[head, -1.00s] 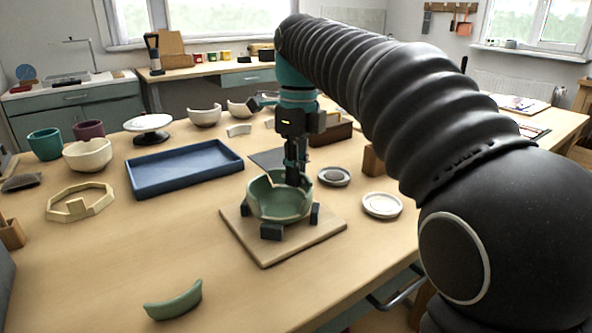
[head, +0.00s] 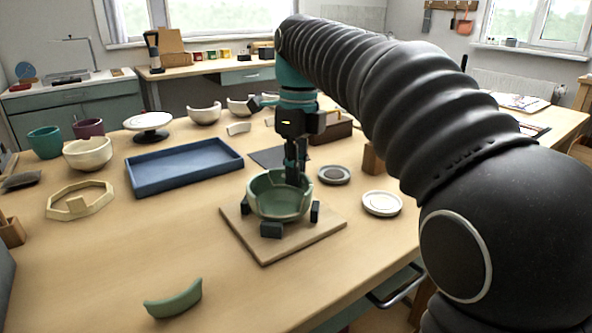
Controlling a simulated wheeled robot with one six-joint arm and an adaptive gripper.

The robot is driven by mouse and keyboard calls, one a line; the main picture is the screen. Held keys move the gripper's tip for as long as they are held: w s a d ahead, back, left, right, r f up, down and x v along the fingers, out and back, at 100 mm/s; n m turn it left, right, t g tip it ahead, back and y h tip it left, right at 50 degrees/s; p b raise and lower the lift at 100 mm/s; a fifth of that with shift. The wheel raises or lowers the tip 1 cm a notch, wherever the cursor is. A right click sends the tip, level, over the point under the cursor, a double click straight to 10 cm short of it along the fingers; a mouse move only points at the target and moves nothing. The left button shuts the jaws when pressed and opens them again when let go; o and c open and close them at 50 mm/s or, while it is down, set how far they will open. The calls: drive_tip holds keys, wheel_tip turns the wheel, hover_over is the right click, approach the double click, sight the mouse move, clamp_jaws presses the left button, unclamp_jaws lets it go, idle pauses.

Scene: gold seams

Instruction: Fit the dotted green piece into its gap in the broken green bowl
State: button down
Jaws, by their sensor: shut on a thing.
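The broken green bowl (head: 279,206) stands upright on a square wooden board (head: 268,250), between dark blocks. Its rim is uneven. My gripper (head: 296,178) points straight down at the bowl's far right rim, its fingers close together. It is shut on a green piece at that rim, mostly hidden by the fingers and the bowl wall. I cannot see dots on it or tell whether it sits fully in the gap. Another curved green piece (head: 173,300) lies alone at the table's front; no dots show on it.
A blue tray (head: 160,190) lies left of the bowl. A white dish (head: 382,204) and a grey dish (head: 334,175) are to the right. The table between board and loose piece is clear.

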drive_tip(key=shift+f, duration=0.15)
idle(0.5)
drive_tip(key=c, duration=0.7)
unclamp_jaws()
drive_tip(key=shift+r, duration=3)
